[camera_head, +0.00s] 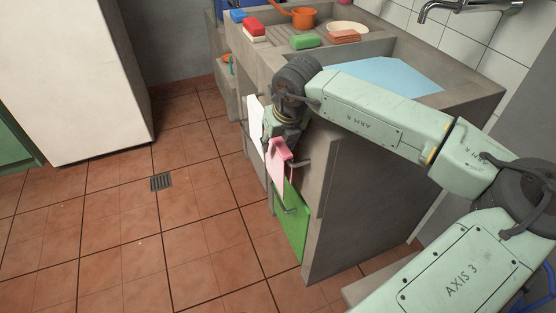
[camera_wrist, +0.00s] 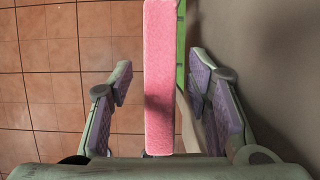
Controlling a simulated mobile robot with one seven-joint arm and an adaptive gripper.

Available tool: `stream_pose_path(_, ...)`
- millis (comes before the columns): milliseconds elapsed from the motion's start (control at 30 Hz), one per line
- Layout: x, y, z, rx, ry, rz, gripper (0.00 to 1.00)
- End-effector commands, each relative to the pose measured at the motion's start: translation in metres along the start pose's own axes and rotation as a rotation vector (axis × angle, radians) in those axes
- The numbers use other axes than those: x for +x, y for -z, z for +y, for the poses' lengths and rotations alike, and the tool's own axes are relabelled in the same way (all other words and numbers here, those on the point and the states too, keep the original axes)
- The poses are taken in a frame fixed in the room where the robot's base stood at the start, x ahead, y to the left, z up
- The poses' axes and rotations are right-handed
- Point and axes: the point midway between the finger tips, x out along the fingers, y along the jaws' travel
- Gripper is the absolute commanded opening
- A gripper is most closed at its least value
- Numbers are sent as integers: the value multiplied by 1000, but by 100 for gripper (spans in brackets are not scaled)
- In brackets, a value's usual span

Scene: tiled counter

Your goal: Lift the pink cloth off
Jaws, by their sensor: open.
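My gripper (camera_wrist: 160,88) is open, with one purple-padded finger on each side of the strip. Gaps show between the cloth and both fingers. In the head view my gripper's end is just above the cloth and partly hidden by my own arm. What the cloth hangs on is mostly hidden; a bar end shows at its right.
A white item (camera_head: 255,122) hangs left of the cloth. The counter side (camera_head: 335,215) is close on the right. An orange pot (camera_head: 303,17), sponges and a bowl (camera_head: 347,28) stand on top. The tiled floor at left is clear.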

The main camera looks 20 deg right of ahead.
Motion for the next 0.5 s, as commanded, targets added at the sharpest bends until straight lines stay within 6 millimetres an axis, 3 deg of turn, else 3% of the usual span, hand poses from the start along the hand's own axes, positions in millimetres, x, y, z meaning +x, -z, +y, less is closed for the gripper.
stream_pose_path(400, 1, 0, 0, 0, 0, 0, 45)
stream_pose_path(500, 1, 0, 0, 0, 0, 0, 38)
